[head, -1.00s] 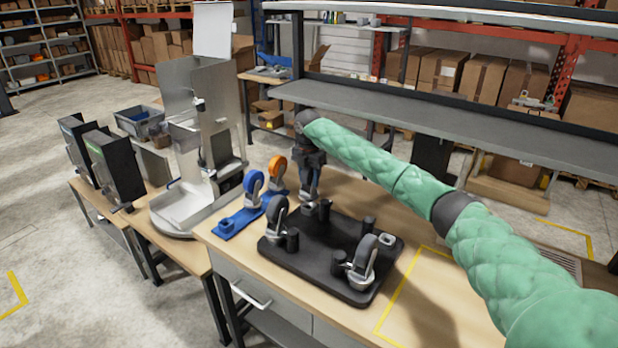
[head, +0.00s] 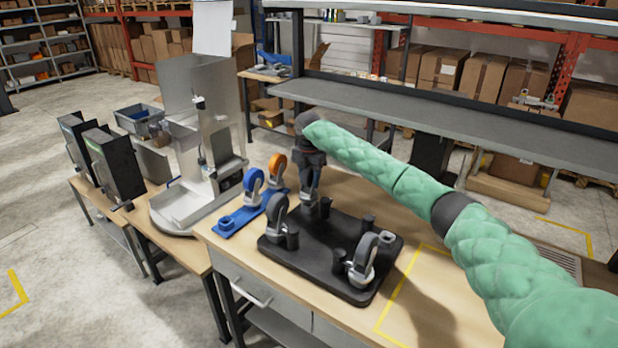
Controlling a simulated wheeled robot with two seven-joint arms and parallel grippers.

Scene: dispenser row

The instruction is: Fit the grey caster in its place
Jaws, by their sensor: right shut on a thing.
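My right gripper (head: 311,165) points down over the back left corner of the black base plate (head: 310,276). It is shut on a grey caster (head: 311,186), which hangs wheel and fork below the fingers, close to a black post at that corner. I cannot tell whether the caster touches the post. Two other grey casters stand on the plate, one at the left corner (head: 277,215) and one at the front right (head: 362,262). My left gripper is not in view.
A blue holder (head: 229,222) with a blue caster (head: 253,187) and an orange caster (head: 277,169) lies left of the plate. A metal dispenser stand (head: 205,130) is further left. The yellow-marked table area (head: 440,300) at right is clear. A grey shelf (head: 440,115) spans behind.

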